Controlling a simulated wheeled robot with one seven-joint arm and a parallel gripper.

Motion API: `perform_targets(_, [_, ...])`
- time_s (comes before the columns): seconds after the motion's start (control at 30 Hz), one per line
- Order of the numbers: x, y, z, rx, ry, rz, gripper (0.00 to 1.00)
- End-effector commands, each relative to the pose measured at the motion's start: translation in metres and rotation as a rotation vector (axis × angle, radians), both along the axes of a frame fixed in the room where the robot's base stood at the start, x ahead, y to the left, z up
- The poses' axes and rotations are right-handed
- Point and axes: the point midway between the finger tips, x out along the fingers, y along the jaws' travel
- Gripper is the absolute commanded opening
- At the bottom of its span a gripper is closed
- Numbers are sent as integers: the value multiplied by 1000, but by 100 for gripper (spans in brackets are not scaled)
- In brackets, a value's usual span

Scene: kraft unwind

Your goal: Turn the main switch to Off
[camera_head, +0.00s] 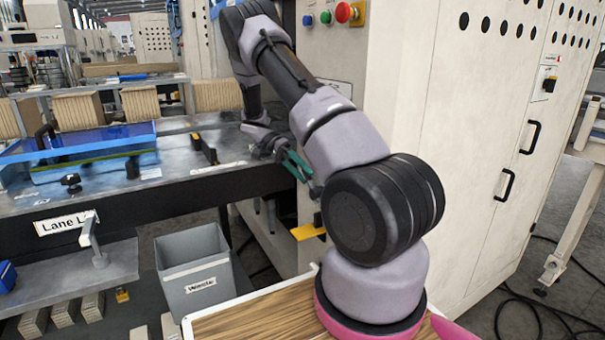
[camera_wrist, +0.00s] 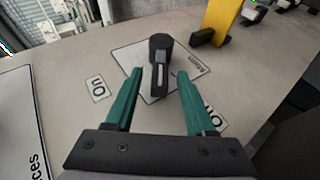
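In the wrist view a black rotary switch (camera_wrist: 160,42) with a pale stripe along its handle stands on a white plate on a beige panel. Contact is not visible. In the head view my gripper (camera_head: 297,166) is beside the cabinet; the switch is not visible there.
A yellow part (camera_wrist: 222,20) sticks out near the switch. In the head view, red, green and blue buttons (camera_head: 326,17) are on the cabinet (camera_head: 400,90). A black switch (camera_head: 549,85) is on its door. A grey waste bin (camera_head: 196,268) stands below the work table (camera_head: 110,190).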

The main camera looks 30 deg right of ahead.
Motion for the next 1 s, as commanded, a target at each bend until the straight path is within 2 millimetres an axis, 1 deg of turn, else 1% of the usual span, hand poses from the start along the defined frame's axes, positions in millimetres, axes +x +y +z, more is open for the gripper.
perform_targets(0.13, [2,1,1,-1,0,1,55])
perform_targets(0.23, [10,5,7,-2,-1,1,55])
perform_targets(0.5, [49,27,36,-2,-2,2,55])
perform_targets(0.7, [71,40,54,-1,0,0,55])
perform_targets(0.83, [77,43,59,-1,0,0,55])
perform_targets(1.0, [79,44,60,0,0,0,55])
